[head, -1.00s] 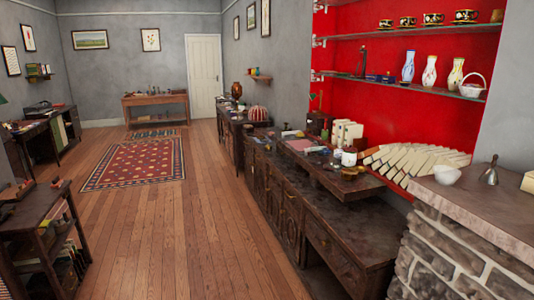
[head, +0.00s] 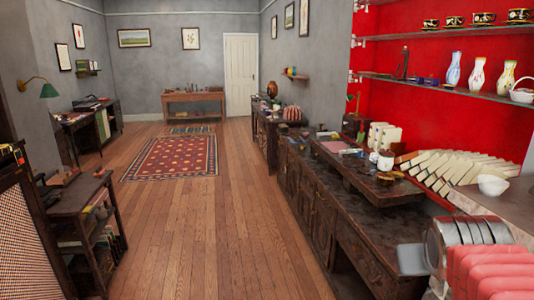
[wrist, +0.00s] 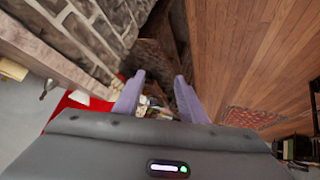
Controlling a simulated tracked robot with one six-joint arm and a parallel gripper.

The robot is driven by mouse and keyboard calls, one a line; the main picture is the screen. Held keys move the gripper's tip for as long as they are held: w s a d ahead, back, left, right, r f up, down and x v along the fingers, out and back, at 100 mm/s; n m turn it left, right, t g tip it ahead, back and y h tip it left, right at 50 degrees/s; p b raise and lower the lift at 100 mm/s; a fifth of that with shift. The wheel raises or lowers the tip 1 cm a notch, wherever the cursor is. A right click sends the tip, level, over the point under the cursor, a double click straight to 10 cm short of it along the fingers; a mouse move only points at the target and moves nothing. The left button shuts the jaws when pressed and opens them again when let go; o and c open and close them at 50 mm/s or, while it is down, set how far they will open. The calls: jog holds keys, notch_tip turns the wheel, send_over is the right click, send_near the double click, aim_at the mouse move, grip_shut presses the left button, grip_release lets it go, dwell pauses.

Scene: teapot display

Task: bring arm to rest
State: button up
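My gripper (wrist: 157,88) shows in the wrist view with its two purple fingers spread apart. It is open, and no held object shows between the fingers; the cluttered sideboard shows beyond them. In the head view, red and silver parts of my arm show at the lower right corner, in front of the stone ledge and near the sideboard (head: 325,205). The gripper itself cannot be made out in the head view.
A white bowl (head: 493,185) sits on the stone ledge at the right. Vases (head: 478,75) stand on a glass shelf (head: 440,88) against the red wall. A dark shelf unit (head: 85,225) stands at the left. The wooden floor (head: 200,235) and patterned rug (head: 172,157) between are clear.

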jog(key=s+a+f+y, duration=0.1)
jog(key=s+a+f, duration=0.1)
jog(key=a, duration=0.3)
jog(key=s+a+f+n+g+y, duration=0.1)
jog(key=s+a+f+y, duration=0.1)
jog(key=s+a, duration=0.3)
jog(key=s+a+f+n+g+y, duration=0.1)
jog(key=s+a+f, duration=0.2)
jog(key=a, duration=0.4)
jog(key=shift+s+a+f, duration=0.15)
jog(key=shift+a+f, duration=0.05)
jog(key=shift+f, duration=0.35)
jog(key=shift+c, duration=0.9)
jog(key=shift+s, duration=0.1)
